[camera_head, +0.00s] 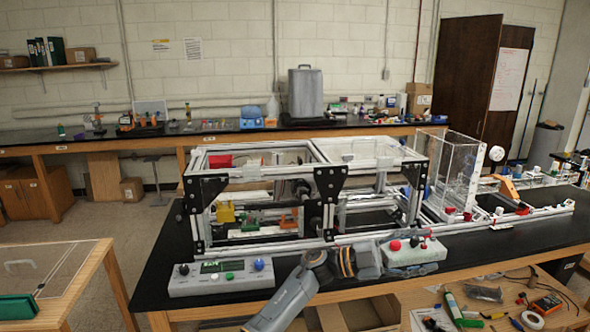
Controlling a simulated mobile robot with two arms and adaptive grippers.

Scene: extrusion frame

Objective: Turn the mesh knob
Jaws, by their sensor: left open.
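I cannot tell which knob is the mesh knob. A second, pale box (412,256) sits further right at the bench edge, with red knobs (395,245) on top. My left gripper (383,255) reaches in from below with its arm, pointing right, close beside the pale box. It is open; its fingers are small and partly hidden, and I cannot tell whether they touch the box. My right gripper is not in view.
An aluminium extrusion frame (328,189) with black corner plates stands behind the boxes. A clear-walled tank (455,172) is to its right. A glass-topped table (42,268) stands at left.

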